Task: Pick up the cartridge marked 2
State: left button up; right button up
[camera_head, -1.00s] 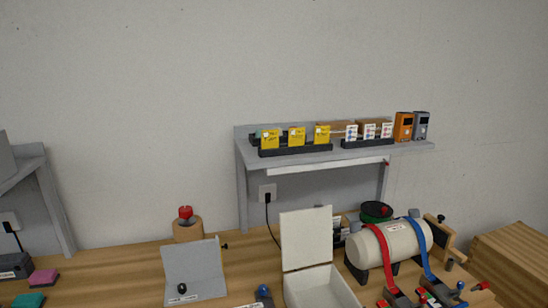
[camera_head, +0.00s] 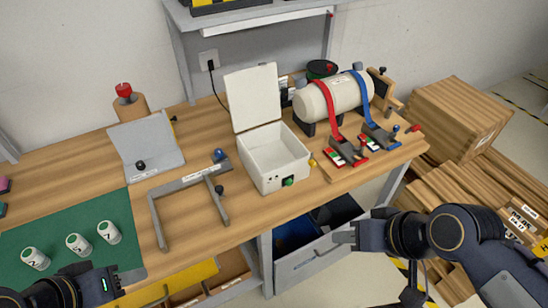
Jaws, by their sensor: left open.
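The leftmost cartridge (camera_head: 35,258) shows what looks like a 2. The middle cartridge (camera_head: 78,243) has a mark I cannot read surely, and the right cartridge (camera_head: 109,232) looks marked 7. My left gripper (camera_head: 112,284) is at the bottom left, close to the mat's front edge and to the right of the leftmost cartridge. It is open and holds nothing that I can see. My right gripper (camera_head: 341,237) is beyond the table's front edge; its jaw opening is unclear.
A grey frame (camera_head: 156,222) stands right of the mat. An open white box (camera_head: 276,175) and a strapped tank (camera_head: 345,97) stand further right. An open drawer (camera_head: 310,262) juts out below the table, near my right gripper. Wooden crates (camera_head: 465,115) are at right.

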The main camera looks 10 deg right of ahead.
aim_at(31, 256)
jog(key=u, duration=1.8)
jog(key=i+j, duration=0.25)
jog(key=i+j+z, duration=0.1)
jog(key=i+j, duration=0.15)
jog(key=j, duration=0.2)
jog(key=i+j, duration=0.25)
jog(key=j, duration=0.15)
jog(key=i+j+z, duration=0.1)
jog(key=i+j, duration=0.15)
jog(key=j, duration=0.15)
